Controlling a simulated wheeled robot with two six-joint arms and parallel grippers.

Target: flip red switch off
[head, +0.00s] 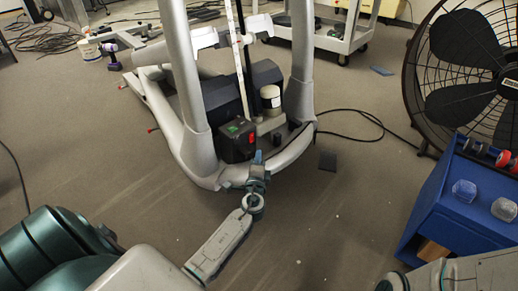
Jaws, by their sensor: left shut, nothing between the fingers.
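The red switch (252,138) is a small red piece on the right side of a dark box (234,147) with a green patch on it. The box sits low in the front of the grey tubular machine frame (208,176). My left gripper (258,156) is shut and empty. Its tips are just below and slightly right of the switch, close to the box. I cannot tell whether they touch it. The switch's exact position, on or off, is too small to read. My right gripper is not in view.
A large black fan (468,60) stands at the right. A blue box (452,205) with clear and red knobs is at the lower right. A cable (375,118) runs across the floor. A wheeled cart (330,38) stands behind. Carpet left of the frame is mostly clear.

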